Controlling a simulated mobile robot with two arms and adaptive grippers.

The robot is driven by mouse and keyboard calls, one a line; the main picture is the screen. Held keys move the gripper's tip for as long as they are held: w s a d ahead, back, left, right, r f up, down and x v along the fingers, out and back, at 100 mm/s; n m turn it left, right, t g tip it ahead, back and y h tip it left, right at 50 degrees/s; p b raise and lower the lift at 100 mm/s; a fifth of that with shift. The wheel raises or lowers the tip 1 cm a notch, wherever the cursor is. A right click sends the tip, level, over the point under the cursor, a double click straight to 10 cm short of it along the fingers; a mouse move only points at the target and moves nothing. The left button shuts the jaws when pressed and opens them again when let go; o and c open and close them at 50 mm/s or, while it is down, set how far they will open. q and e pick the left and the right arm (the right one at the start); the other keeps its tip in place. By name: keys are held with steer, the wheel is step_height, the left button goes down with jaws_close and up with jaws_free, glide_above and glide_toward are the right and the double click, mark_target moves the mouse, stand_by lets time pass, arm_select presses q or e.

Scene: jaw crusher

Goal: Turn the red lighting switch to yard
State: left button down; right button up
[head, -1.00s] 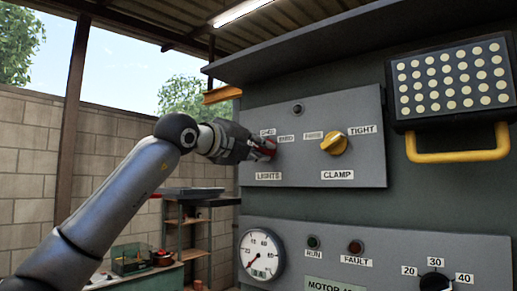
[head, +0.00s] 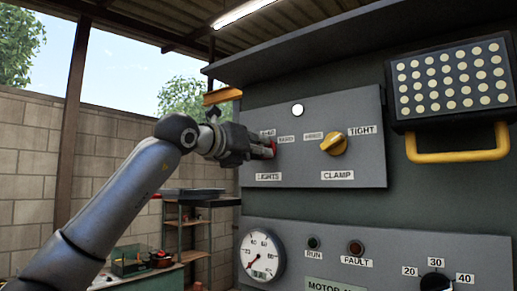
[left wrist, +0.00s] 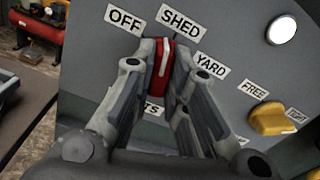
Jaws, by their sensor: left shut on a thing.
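The red lighting switch (left wrist: 158,68) sits on the upper grey panel above the LIGHTS label (head: 268,177). In the left wrist view its white line points up at about the SHED label (left wrist: 181,18), with OFF (left wrist: 125,19) to the left and YARD (left wrist: 211,66) to the right. My left gripper (head: 262,150) is shut on the switch, one finger on each side. In the head view the gripper hides most of the switch. The round lamp (head: 297,110) above is lit white. My right gripper is not in view.
The yellow clamp knob (head: 334,142) is to the right on the same panel. A lamp board (head: 455,80) with a yellow handle (head: 458,155) is further right. A gauge (head: 262,255) and the motor panel (head: 400,250) lie below. Open space is left of the panel.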

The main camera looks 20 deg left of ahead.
arm_select(q)
steer(key=shift+f+m+p, duration=0.1)
steer(key=shift+m+p, duration=1.6)
steer(key=shift+m, duration=5.9)
steer(key=c, duration=1.4)
jaws_free()
steer(key=shift+c, duration=0.2)
steer(key=v, duration=1.2)
